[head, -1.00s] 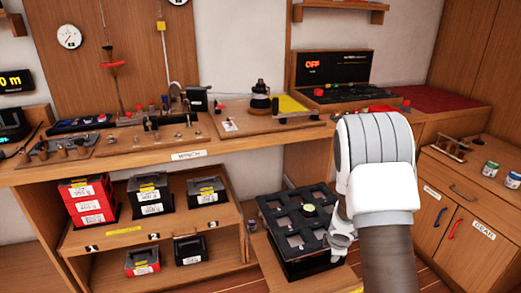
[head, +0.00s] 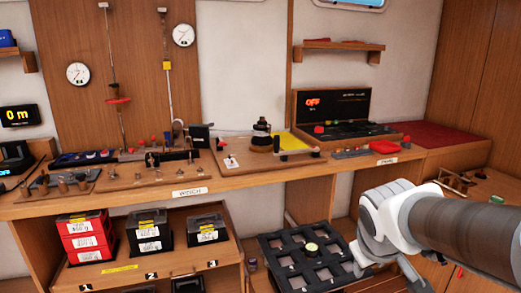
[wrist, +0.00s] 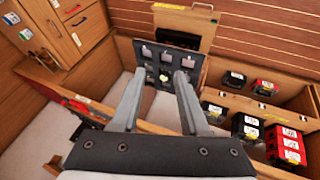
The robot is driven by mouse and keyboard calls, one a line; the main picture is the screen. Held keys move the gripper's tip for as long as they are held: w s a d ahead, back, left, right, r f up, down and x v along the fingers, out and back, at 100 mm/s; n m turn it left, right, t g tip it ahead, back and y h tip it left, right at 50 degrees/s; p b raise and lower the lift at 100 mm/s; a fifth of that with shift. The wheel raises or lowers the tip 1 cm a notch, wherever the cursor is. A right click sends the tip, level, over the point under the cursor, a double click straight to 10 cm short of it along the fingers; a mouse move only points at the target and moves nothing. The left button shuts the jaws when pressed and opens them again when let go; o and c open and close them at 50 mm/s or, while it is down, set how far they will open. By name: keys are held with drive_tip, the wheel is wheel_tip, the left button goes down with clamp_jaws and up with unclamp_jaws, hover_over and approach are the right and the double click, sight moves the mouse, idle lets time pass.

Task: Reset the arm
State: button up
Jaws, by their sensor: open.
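My gripper (wrist: 156,98) shows in the wrist view with its two grey fingers apart and nothing between them. Past the fingertips in that view is the black tray with square openings (wrist: 180,52). In the head view my white wrist and brown arm come in from the right, and the fingers cannot be made out there. The black tray (head: 330,284) lies below and to the left of my wrist, with a small round yellow-green thing (head: 311,248) on it.
The wooden bench (head: 240,187) carries a winch board (head: 150,172), a dark case reading OFF (head: 335,104) and a red mat (head: 440,137). Black and red weight boxes (head: 88,238) stand on the shelf below. Cabinets (head: 478,70) close off the right side.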

drive_tip(key=s+a+r+m+y+p, duration=0.1)
drive_tip(key=s+a+r+m, duration=0.15)
drive_tip(key=s, duration=0.35)
drive_tip(key=s+a+r+m+y, duration=0.1)
drive_tip(key=s+a+y, duration=0.1)
drive_tip(key=s+a, duration=0.3)
wheel_tip(320, 180, up, 15)
drive_tip(key=s+d+p, duration=0.1)
drive_tip(key=p, duration=1.4)
